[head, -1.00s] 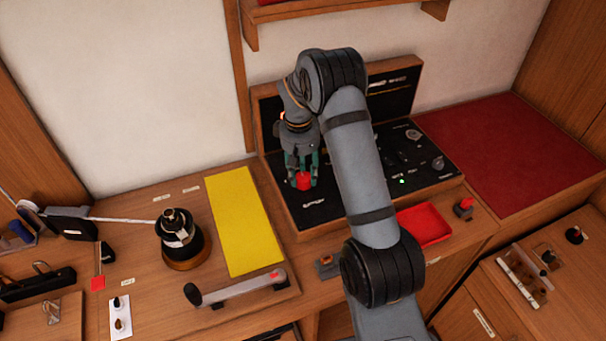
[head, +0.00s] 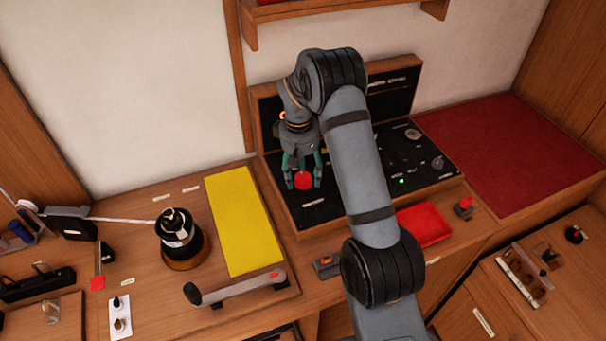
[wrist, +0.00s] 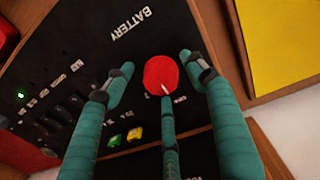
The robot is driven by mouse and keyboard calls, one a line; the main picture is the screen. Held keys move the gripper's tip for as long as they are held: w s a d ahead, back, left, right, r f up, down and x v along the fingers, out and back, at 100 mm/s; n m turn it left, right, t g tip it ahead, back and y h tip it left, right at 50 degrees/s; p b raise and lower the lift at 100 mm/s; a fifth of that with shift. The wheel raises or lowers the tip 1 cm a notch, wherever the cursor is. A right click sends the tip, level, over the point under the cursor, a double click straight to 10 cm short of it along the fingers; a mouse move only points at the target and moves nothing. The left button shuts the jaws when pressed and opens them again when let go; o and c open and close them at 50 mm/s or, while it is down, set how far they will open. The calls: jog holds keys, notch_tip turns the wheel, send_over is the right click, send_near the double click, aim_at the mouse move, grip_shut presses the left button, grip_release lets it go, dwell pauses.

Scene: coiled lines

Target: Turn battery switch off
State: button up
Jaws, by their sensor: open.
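The battery switch is a round red knob (head: 303,180) with a white pointer mark, on the left part of the black panel (head: 330,209). In the wrist view the red knob (wrist: 161,75) sits near the middle, close to the white label "BATTERY" (wrist: 133,23). My gripper (head: 303,178) points down over the knob. In the wrist view its teal fingers (wrist: 160,85) are open, spread around the knob, with gaps showing at the sides. Whether the lower finger touches the knob, I cannot tell.
The panel also bears a green light (wrist: 21,96), rocker switches, and green and yellow buttons. A yellow mat (head: 245,222), a winch handle (head: 235,290) and a black winch drum (head: 180,238) lie to the left. A red tray (head: 424,225) is to the right.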

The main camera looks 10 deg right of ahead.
aim_at(301, 178)
notch_tip(301, 178, up, 12)
jog(key=shift+a, duration=0.3)
jog(key=shift+s, duration=0.1)
dwell(0.5)
jog(key=f, duration=1.2)
jog(key=shift+d, duration=0.3)
jog(key=shift+m, duration=0.3)
